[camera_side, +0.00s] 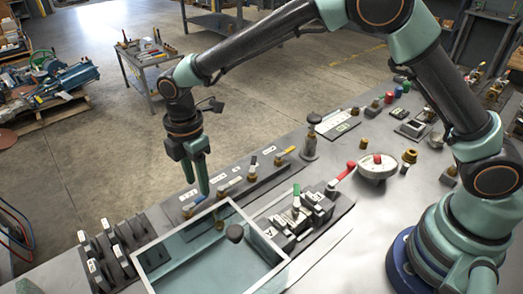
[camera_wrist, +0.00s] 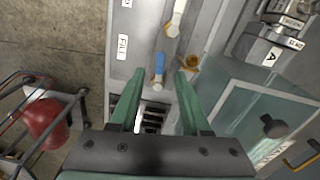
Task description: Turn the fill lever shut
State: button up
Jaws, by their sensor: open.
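A FILL label (camera_wrist: 122,47) shows in the wrist view on a grey panel strip. The nearest lever to it is a blue-handled one (camera_wrist: 158,66), which I take as the fill lever; its handle lies roughly along the picture's vertical. In the side view the blue lever (camera_side: 199,200) is small, at the near end of a lever row. My gripper (camera_wrist: 160,72) is open, its green fingertips apart to either side of the blue handle in the picture. In the side view my gripper (camera_side: 197,187) hangs above that end of the row. Contact is not visible.
A block with a green lever (camera_side: 296,195) and a red-handled lever (camera_side: 346,170) are farther right.

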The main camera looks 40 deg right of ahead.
aim_at(201, 198)
jog(key=shift+f, duration=1.85)
grip_shut()
jog(key=shift+s, duration=0.1)
jog(key=shift+s+m, duration=0.25)
jog(key=shift+m, duration=0.75)
grip_release()
